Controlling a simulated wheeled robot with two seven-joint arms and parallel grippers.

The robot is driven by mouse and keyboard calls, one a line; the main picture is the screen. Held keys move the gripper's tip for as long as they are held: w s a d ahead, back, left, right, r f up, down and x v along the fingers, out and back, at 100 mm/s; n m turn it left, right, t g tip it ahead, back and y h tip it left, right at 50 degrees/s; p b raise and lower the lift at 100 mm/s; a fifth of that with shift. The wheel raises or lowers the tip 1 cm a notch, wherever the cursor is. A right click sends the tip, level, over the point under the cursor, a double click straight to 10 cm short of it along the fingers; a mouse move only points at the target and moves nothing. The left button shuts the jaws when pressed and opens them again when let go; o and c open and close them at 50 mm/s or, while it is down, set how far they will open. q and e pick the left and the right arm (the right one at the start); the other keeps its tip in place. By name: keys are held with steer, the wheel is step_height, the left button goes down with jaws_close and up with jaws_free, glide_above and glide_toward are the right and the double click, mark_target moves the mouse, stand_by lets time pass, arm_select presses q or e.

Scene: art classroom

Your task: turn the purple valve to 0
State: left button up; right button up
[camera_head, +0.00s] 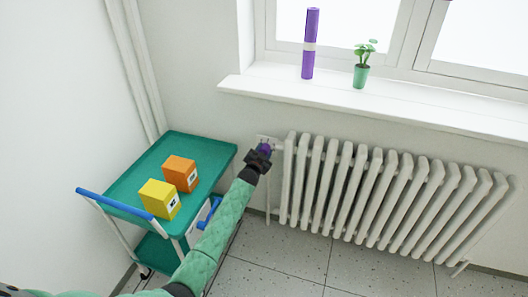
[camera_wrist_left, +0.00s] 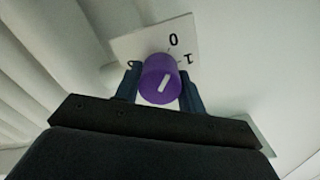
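The purple valve (camera_wrist_left: 158,70) is a round knob with a white line on its face, in front of a pale plate (camera_wrist_left: 130,45) marked 0 and 1. In the left wrist view, the line points up and slightly right, roughly toward the 0; I cannot tell if it lines up exactly. My left gripper (camera_wrist_left: 160,88) has one finger on each side of the knob, seemingly touching it. In the head view, the left gripper (camera_head: 262,153) is at the purple valve (camera_head: 266,147), which it partly hides, at the radiator's left end. My right gripper is not in view.
A white radiator (camera_head: 375,190) stands right of the valve, under a sill (camera_head: 300,92) with a purple roll (camera_head: 310,45) and a potted plant (camera_head: 362,72). A green cart (camera_head: 150,160) with yellow (camera_head: 160,199) and orange (camera_head: 181,173) boxes stands left of my arm.

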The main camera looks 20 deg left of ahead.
arm_select(q)
steer(key=o, duration=0.4)
steer(key=shift+f, duration=0.1)
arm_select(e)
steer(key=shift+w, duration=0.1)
arm_select(q)
steer(key=shift+o, duration=0.2)
steer(key=shift+s, duration=0.65)
steer(key=s, duration=0.6)
steer(key=shift+s+a+b, duration=0.25)
steer(key=shift+b, duration=0.05)
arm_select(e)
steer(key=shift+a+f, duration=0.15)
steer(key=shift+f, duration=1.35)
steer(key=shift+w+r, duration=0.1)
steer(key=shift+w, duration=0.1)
